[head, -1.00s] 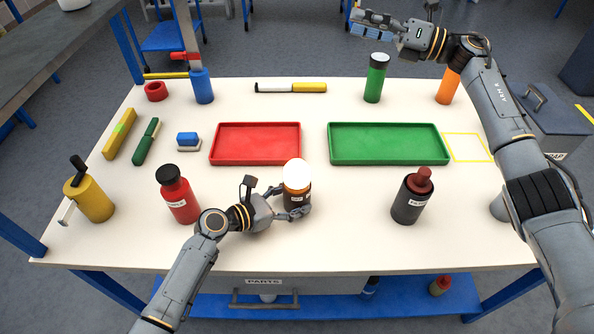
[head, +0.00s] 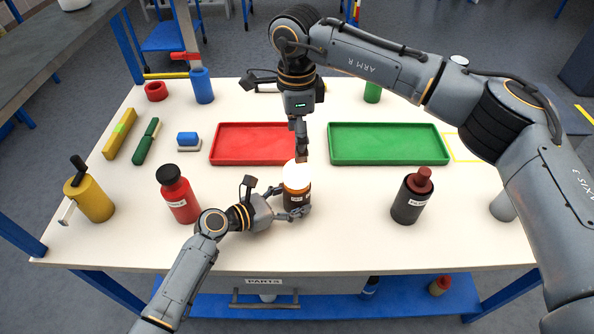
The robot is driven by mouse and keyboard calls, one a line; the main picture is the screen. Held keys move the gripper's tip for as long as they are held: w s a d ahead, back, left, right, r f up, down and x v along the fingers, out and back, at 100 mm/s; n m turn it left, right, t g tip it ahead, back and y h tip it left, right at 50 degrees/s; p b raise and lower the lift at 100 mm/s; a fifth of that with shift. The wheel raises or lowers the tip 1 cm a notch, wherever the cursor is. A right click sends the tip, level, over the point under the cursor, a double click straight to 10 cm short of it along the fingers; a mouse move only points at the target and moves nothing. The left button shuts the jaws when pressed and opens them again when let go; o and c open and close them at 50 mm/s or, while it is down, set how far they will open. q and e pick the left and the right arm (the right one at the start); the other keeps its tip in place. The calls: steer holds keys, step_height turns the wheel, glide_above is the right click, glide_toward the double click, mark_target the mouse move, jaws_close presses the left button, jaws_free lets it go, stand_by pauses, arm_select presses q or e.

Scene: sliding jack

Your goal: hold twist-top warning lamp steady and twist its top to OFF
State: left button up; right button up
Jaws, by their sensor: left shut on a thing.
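The twist-top warning lamp (head: 296,186) stands upright at the front middle of the table, with a dark body, an orange band and a glowing white top. My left gripper (head: 290,207) is shut around its lower body from the left. My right gripper (head: 301,152) points down just above and behind the lamp's top. Its fingers are seen nearly edge-on, so I cannot tell whether they are open or shut, or whether they touch the top.
A red tray (head: 228,144) and a green tray (head: 388,145) lie behind the lamp. A red bottle (head: 178,196) stands to the left and a dark bottle (head: 411,199) to the right. A yellow cylinder (head: 90,199) stands at far left. The table front is clear.

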mark_target(297, 172)
step_height(297, 172, down, 11)
steer(key=shift+r, duration=0.1)
stand_by(0.3)
steer(key=c, duration=1.2)
